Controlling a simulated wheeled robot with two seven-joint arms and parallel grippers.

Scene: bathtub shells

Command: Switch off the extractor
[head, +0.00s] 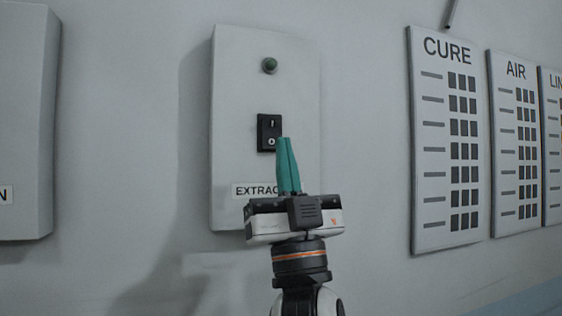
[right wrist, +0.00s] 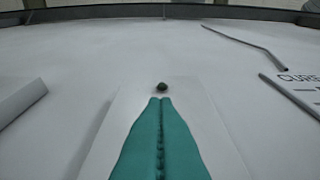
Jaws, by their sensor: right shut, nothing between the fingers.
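The extractor box (head: 230,110) is a pale panel on the wall, with a partly covered label reading "EXTRAC" (head: 254,190). A black rocker switch (head: 264,130) sits at its middle. A round dark green lamp or knob (head: 269,65) is above the switch; it also shows in the right wrist view (right wrist: 161,87), just beyond the fingertips. My right gripper (head: 283,140) is shut and empty, its teal fingers pointing up. Its tips overlap the switch's lower right corner in the head view; I cannot tell whether they touch. In the right wrist view the fingers (right wrist: 161,100) hide the switch. My left gripper is not in view.
Another wall box (head: 25,110) is at the left. Boards labelled CURE (head: 447,230), AIR (head: 515,225) and a partly cut-off one (head: 552,210) hang to the right. A thin pipe (head: 450,14) runs down above the CURE board. The wall around the extractor box is bare.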

